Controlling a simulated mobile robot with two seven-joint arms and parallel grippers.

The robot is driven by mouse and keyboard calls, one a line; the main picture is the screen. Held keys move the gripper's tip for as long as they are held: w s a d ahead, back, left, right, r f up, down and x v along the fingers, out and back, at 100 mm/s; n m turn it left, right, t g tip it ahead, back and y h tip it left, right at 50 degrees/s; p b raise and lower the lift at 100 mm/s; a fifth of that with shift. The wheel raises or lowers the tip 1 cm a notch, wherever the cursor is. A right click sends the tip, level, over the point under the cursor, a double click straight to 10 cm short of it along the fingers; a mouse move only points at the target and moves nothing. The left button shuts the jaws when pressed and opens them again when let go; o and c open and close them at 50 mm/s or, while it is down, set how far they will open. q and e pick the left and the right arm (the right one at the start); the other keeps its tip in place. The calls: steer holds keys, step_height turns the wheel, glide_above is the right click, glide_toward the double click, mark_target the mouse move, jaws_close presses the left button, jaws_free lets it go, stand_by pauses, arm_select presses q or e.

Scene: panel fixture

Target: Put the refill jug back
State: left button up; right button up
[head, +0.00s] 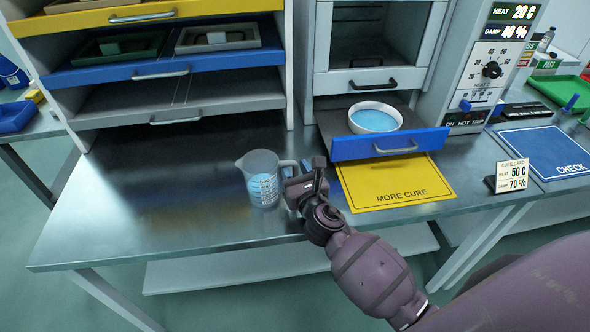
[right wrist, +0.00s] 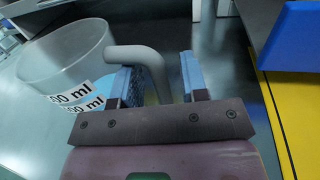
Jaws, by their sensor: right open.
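The refill jug (head: 260,180) is a clear measuring jug with blue liquid and ml marks. It stands upright on the metal bench, its handle toward the right. It also shows at the left of the right wrist view (right wrist: 62,62). My right gripper (head: 296,173) is at the handle. In the right wrist view its two blue-padded fingers (right wrist: 160,80) are open, with the grey handle between them. Whether a finger touches the handle I cannot tell. My left gripper is not in view.
A blue-fronted drawer (head: 390,145) stands pulled out, holding a white bowl of blue liquid (head: 375,117). A yellow MORE CURE mat (head: 385,190) lies right of the jug. A shelf rack (head: 170,95) stands behind left. The bench (head: 150,215) is clear left of the jug.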

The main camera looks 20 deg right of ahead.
steer(key=s, duration=0.7)
steer(key=s+a, duration=0.1)
steer(key=s, duration=0.3)
steer(key=shift+s, duration=0.25)
steer(key=shift+d, duration=0.1)
